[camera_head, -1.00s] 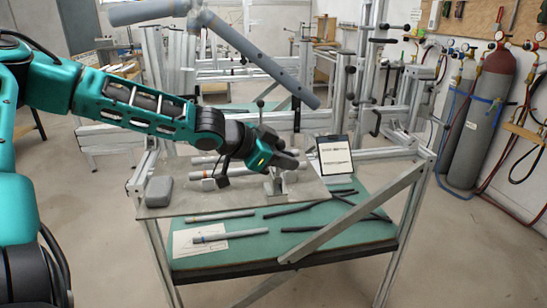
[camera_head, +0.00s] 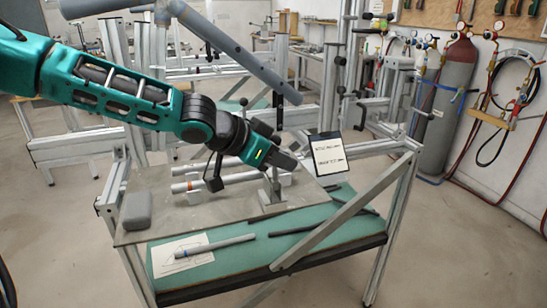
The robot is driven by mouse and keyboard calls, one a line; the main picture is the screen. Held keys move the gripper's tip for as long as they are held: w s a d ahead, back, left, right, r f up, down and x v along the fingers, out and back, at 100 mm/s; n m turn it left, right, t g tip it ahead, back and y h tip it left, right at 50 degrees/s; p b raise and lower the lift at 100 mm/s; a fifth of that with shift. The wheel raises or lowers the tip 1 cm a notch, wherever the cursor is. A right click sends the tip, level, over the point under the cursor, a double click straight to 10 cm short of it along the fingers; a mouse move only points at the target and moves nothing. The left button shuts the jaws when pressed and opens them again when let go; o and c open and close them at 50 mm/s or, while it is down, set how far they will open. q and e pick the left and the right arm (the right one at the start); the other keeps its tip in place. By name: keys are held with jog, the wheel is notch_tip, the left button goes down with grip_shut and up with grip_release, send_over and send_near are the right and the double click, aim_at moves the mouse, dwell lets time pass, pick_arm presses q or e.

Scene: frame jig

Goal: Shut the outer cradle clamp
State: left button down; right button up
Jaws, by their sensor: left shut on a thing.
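My left gripper (camera_head: 286,160) reaches in over the grey plate (camera_head: 165,225) of the jig table, at the plate's right part. It is shut on a part of the outer cradle clamp (camera_head: 272,192), a grey metal bracket standing upright on the plate. The gripper hides the held part and the clamp's top, so I cannot tell how far the clamp is shut. Two grey tubes (camera_head: 235,178) lie across the plate in small cradles, left of the bracket. A dark clamp handle (camera_head: 214,184) stands at the tubes, below my wrist. My right gripper is out of view.
A grey block (camera_head: 136,210) sits at the plate's left. A dark-framed sheet (camera_head: 328,153) stands behind the clamp. Tubes and a drawing (camera_head: 183,255) lie on the green lower shelf (camera_head: 225,265). A diagonal beam (camera_head: 325,228) crosses the front. Gas cylinders (camera_head: 447,110) stand at right.

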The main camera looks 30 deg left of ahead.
pick_arm(q)
jog(key=shift+w+a+r, duration=0.1)
jog(key=shift+r, duration=0.05)
dwell(0.4)
jog(key=c, duration=1.2)
grip_release()
jog(key=shift+p+v, duration=3.5)
jog(key=shift+v, duration=2.95)
